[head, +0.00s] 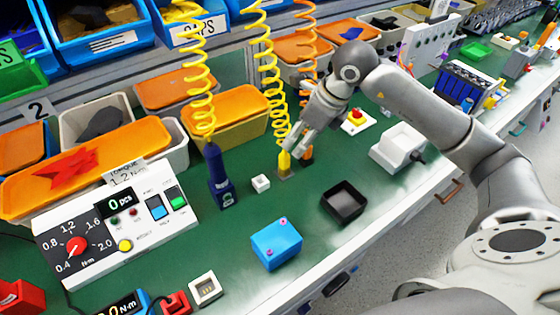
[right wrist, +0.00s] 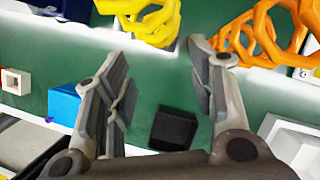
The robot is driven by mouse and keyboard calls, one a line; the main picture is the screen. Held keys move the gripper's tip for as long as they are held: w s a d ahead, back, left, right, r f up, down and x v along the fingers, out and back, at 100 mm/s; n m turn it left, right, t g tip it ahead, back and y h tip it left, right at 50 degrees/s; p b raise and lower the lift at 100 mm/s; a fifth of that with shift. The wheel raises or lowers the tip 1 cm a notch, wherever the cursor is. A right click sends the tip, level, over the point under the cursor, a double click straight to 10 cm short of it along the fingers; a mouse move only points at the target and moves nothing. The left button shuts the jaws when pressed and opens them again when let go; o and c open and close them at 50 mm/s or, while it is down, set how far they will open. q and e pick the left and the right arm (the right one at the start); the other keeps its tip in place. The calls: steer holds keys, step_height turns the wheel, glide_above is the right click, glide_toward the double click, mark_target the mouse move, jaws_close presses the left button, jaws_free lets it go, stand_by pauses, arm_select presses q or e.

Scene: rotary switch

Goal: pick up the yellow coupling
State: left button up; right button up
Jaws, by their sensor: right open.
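The yellow coupling (head: 284,162) hangs at the lower end of a yellow coiled hose, just above or on the green bench. My right gripper (head: 296,140) is right by it in the head view, its fingers beside the coupling and partly overlapping the hose. In the right wrist view my right gripper (right wrist: 160,58) is open, with its fingers well apart. Yellow coils (right wrist: 150,20) show beyond the fingertips there, but I cannot make out the coupling itself. My left gripper is not in view.
A dark blue tool (head: 219,178) hangs on another yellow coil to the left. An orange coupling (head: 307,153) is close on the right. A white block (head: 260,183), black tray (head: 344,203), blue box (head: 276,246) and white container (head: 397,148) stand around on the bench.

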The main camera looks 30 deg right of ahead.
mark_target(287, 153)
steer(key=x, duration=0.5)
steer(key=shift+w+a+f+p, duration=0.1)
steer(key=shift+f+p, duration=0.1)
steer(key=shift+p, duration=0.1)
steer(key=x, duration=0.3)
steer(key=p+x, duration=0.1)
steer(key=x, duration=0.1)
steer(key=shift+w+f, duration=0.25)
steer(key=shift+w, duration=0.25)
jaws_close()
steer(key=shift+r, duration=0.1)
